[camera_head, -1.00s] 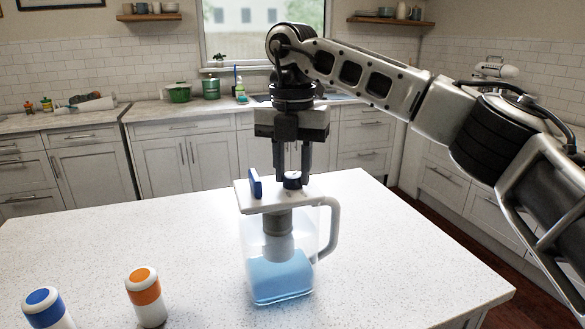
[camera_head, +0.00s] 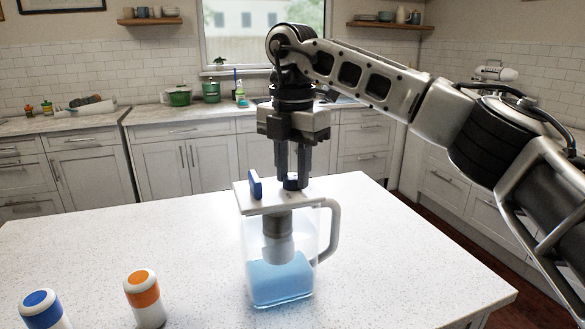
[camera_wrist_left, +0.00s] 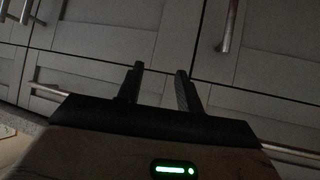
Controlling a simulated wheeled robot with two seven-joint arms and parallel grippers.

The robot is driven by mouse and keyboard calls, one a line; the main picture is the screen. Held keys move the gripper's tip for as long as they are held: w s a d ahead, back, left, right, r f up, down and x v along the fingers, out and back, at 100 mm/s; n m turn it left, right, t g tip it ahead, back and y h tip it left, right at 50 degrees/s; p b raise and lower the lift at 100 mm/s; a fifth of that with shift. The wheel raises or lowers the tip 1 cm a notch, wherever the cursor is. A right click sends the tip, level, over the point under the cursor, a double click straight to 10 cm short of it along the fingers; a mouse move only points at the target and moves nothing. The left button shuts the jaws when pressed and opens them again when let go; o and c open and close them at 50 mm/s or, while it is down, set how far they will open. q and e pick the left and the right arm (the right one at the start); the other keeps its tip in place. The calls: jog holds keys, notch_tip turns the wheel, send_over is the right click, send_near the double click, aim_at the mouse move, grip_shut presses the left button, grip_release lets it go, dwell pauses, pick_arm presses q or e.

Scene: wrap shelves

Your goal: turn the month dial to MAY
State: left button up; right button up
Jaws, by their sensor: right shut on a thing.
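A clear pitcher (camera_head: 268,268) with blue liquid and a white lid (camera_head: 262,204) stands upright on the white counter. The small dark blue month dial (camera_head: 292,184) is on top of the lid, partly hidden between my fingers; its lettering cannot be read. A blue flap (camera_head: 254,184) stands up at the lid's left. My right gripper (camera_head: 292,183) points straight down and is shut on the dial. My left gripper (camera_wrist_left: 158,85) shows only in the left wrist view, its two fingers apart with nothing between them, in front of grey cabinet doors.
The white speckled counter (camera_head: 400,255) is clear around the pitcher. A blue-topped canister (camera_head: 42,308) and an orange-topped canister (camera_head: 145,298) stand at the front left. The pitcher's handle (camera_head: 330,232) sticks out to the right.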

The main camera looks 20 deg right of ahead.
aim_at(292, 176)
jog(key=o, duration=1)
jog(key=shift+r, duration=0.55)
pick_arm(q)
jog(key=shift+s+a+r+p, duration=0.1)
jog(key=shift+a+r+p, duration=0.25)
jog(key=shift+p, duration=0.55)
jog(key=shift+a+r+p, duration=0.1)
jog(key=shift+r+p, duration=0.4)
jog(key=shift+p, duration=0.4)
pick_arm(e)
jog(key=shift+r, duration=7.45)
